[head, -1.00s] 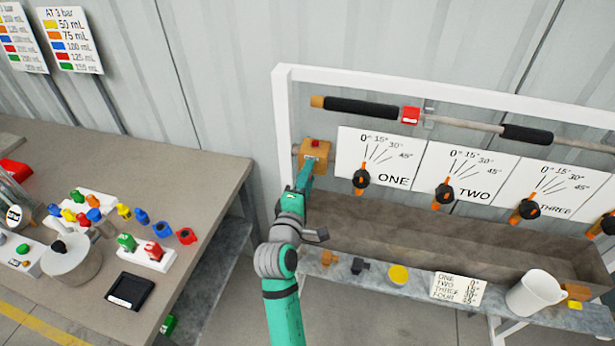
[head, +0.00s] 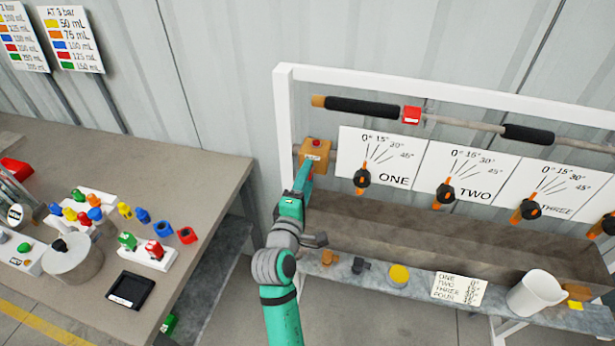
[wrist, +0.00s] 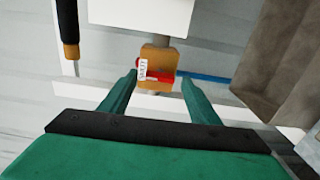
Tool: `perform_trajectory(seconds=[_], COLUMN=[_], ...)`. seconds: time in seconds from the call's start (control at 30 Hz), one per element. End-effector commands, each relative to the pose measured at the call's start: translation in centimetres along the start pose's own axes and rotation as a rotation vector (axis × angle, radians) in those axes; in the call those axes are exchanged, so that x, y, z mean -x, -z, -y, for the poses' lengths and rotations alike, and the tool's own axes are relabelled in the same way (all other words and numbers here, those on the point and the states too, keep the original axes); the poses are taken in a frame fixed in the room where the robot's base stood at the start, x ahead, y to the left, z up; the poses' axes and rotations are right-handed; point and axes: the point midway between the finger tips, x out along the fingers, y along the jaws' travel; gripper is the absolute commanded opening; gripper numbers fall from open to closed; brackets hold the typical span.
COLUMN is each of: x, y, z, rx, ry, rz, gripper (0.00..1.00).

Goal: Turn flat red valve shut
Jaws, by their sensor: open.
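The flat red valve handle (wrist: 155,76) shows in the wrist view on the front of an orange-brown block (wrist: 160,55), with a small white label at its left. In the head view the block (head: 315,150) sits at the left end of the rack, with a red knob (head: 316,142) on top. My gripper (wrist: 159,80) is open and empty, its two fingers on either side of the handle in the picture. I cannot tell how far the fingertips are from it. In the head view my gripper (head: 305,176) is just below the block and partly covers the red part there.
A white frame (head: 286,120) stands beside the block. Boards with orange-and-black valves, such as ONE (head: 362,180), are to the right. A grey trough (head: 450,235) and a shelf with a white jug (head: 537,293) lie below. A cluttered table (head: 215,180) is at left.

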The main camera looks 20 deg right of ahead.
Motion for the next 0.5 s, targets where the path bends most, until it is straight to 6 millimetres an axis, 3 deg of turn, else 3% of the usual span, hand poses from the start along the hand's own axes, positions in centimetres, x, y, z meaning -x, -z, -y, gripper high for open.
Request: perform_trajectory(seconds=[0.3,0.5], x=[6.0,8.5], y=[0.1,0.0], z=[0.1,0.1], rx=[0.002,0.001], ry=[0.002,0.001], rz=[-0.003,-0.001], gripper=[0.56,0.56])
